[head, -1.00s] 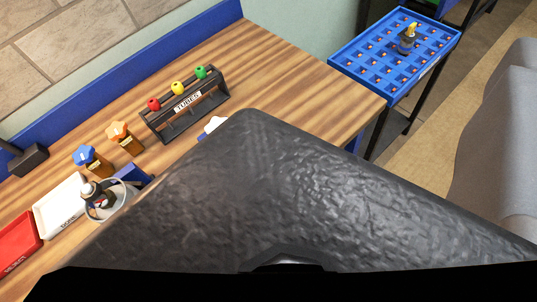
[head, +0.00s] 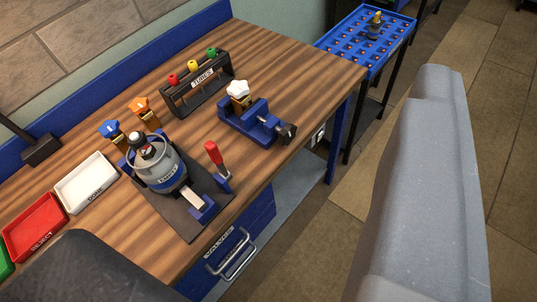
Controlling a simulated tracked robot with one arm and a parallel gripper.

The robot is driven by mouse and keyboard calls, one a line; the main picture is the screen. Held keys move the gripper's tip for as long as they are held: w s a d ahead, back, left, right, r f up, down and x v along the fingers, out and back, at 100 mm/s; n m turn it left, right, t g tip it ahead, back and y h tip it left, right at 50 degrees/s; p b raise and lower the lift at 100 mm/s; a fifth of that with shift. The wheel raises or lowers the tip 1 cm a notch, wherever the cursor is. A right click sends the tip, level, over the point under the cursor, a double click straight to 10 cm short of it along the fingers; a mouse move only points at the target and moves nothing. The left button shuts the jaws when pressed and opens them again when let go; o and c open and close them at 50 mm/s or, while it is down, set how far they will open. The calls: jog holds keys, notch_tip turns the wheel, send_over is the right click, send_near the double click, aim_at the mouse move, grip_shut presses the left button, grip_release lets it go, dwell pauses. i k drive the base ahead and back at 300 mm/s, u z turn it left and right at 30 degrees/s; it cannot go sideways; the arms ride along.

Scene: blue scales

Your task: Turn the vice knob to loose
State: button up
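The blue vice (head: 262,127) stands on the wooden bench near its right front edge. A dark, block-like part at its front right end looks like the vice knob (head: 288,132); its setting cannot be read from here. A brass-coloured piece with a white star-shaped top (head: 238,89) stands at the vice's back end, seemingly between the jaws. No fingers of my gripper show in this view, and nothing is seen touching the vice.
A grey canister (head: 160,170) sits on a dark plate beside a red-handled clamp (head: 213,153). White (head: 85,183) and red (head: 35,227) trays lie left. A blue grid tray (head: 350,40) stands beyond the bench.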

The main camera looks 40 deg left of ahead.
aim_at(286, 134)
jog(key=u, duration=0.1)
jog(key=k, duration=0.1)
jog(key=u, duration=0.2)
jog(key=i, duration=1)
jog(key=z, duration=0.05)
